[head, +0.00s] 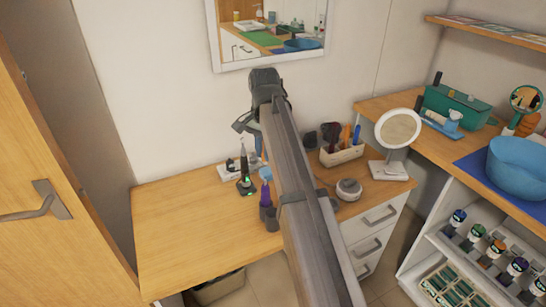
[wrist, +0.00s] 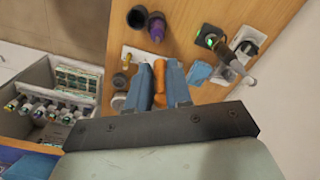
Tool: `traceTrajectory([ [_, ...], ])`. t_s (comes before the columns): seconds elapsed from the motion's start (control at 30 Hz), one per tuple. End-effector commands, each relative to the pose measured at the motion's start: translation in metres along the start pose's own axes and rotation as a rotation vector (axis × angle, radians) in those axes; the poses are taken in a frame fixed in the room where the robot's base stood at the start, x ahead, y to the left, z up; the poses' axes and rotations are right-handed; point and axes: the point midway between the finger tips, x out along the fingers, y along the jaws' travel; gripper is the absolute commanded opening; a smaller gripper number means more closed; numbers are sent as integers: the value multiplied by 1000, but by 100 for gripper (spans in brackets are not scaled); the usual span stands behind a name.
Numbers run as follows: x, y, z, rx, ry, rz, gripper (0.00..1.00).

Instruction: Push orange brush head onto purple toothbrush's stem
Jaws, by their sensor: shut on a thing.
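My gripper (wrist: 160,68) is shut on the orange brush head (wrist: 160,88), which sits between its two blue fingers in the wrist view. The purple toothbrush (wrist: 156,30) stands beyond the fingertips, beside a dark cup (wrist: 137,18), apart from the brush head. In the head view the purple toothbrush (head: 265,192) stands near the front of the wooden desk. There my gripper (head: 258,148) is mostly hidden behind my arm, and the brush head cannot be made out. The stem's tip is too small to judge.
A black toothbrush (head: 244,172) stands on a green-lit charger left of the purple one. A blue cloth (wrist: 198,72) lies on the desk. An organizer (head: 342,155), a round mirror (head: 397,128) and a round grey jar (head: 349,189) are to the right. The desk's left side is clear.

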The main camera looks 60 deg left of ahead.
Motion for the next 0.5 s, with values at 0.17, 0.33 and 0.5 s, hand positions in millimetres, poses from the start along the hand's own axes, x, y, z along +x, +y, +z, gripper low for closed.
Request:
traceTrajectory([
  [0.17, 1, 4, 4, 70, 1, -4, 0],
  [0.33, 1, 4, 3, 82, 2, -6, 0],
  [0.5, 1, 4, 3, 81, 2, -6, 0],
])
